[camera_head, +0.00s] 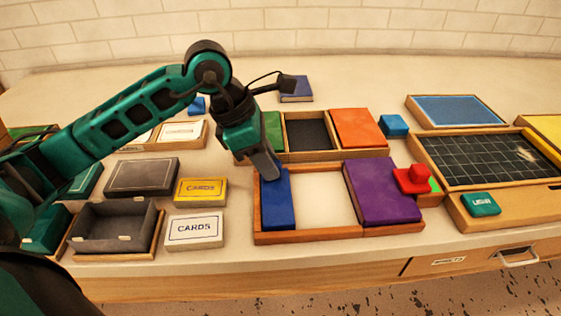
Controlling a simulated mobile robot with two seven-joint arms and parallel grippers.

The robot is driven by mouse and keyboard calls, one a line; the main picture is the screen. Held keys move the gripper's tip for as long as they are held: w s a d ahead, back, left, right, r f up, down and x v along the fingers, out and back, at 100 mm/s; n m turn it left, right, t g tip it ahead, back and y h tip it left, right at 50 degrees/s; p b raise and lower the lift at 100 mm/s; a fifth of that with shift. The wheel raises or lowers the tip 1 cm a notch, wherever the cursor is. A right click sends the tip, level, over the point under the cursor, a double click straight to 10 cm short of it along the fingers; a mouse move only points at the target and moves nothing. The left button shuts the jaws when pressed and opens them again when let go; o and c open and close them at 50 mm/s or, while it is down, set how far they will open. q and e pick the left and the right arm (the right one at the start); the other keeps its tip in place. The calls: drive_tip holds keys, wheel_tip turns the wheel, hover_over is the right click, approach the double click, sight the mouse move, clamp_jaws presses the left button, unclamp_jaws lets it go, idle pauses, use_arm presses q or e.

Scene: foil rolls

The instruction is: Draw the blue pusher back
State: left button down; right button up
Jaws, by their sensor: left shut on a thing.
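A long blue block, which I take for the blue pusher (280,205), stands at the left end of a shallow wooden tray (310,237). My left gripper (268,168) reaches down to its far end and is shut on it; the fingers hide part of that end. A purple block (383,192) fills the right side of the tray. The pale tray floor (322,198) between the two blocks is bare. My right gripper is not in view.
A red knobbed piece (413,180) sits at the tray's right side. Behind stands a tray with green, dark and orange (358,128) parts. Card boxes (195,230) and an open grey box (112,230) lie left. A gridded black board (480,160) lies right.

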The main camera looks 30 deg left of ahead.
use_arm(q)
drive_tip(key=c, duration=1.1)
unclamp_jaws()
drive_tip(key=shift+s+a, duration=0.15)
drive_tip(key=shift+a, duration=0.15)
drive_tip(key=shift+o, duration=1.1)
drive_tip(key=shift+d, duration=0.1)
drive_tip(key=p+v, duration=0.1)
drive_tip(key=v, duration=1.2)
